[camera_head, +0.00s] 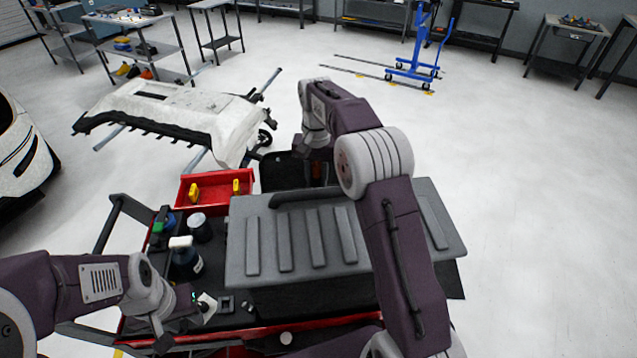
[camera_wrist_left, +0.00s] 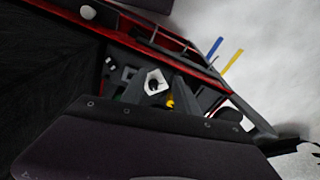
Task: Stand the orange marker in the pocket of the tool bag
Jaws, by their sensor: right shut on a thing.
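The tool bag (camera_head: 272,176) is a dark open container beyond the cart, right of the red tray. My right arm reaches over the cart and bends down at the bag. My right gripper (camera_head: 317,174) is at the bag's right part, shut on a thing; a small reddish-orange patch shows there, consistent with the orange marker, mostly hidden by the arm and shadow. I cannot tell if it is inside the pocket. My left gripper (camera_head: 165,341) is low over the cart's near left; its fingers (camera_wrist_left: 160,88) are apart and empty in the left wrist view.
A grey ribbed lid (camera_head: 300,240) covers much of the cart. The red tray (camera_head: 215,185) holds yellow tools. A white-topped bottle (camera_head: 184,257) and a white piece (camera_head: 207,307) are on the left. A white bumper (camera_head: 180,115) lies on a stand beyond.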

